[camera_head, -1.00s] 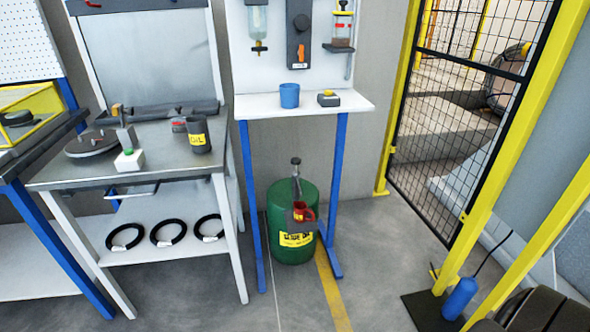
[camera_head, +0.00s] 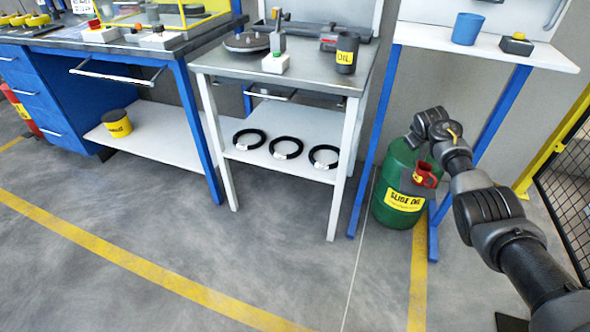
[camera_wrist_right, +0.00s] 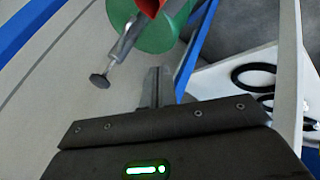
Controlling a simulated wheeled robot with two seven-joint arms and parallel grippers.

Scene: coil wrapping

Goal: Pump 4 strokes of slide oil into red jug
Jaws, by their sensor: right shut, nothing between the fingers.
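The green slide oil drum (camera_head: 393,184) stands on the floor under the white shelf, with a yellow label on its front. The red jug (camera_head: 426,175) sits on a dark holder at the drum's front; part of it shows in the right wrist view (camera_wrist_right: 149,7). The pump shows in the right wrist view as a grey metal rod (camera_wrist_right: 128,42) ending in a dark round knob (camera_wrist_right: 99,80). My right gripper (camera_wrist_right: 155,85) is shut and empty, with its fingers beside the knob in the picture. In the head view my right arm hides the pump. My left gripper is out of view.
A blue cup (camera_head: 467,29) and a small button box (camera_head: 516,44) stand on the shelf (camera_head: 552,58) above the drum. Blue shelf legs flank the drum. A grey bench (camera_head: 215,62) with black coils below stands to the left. The floor in front is open.

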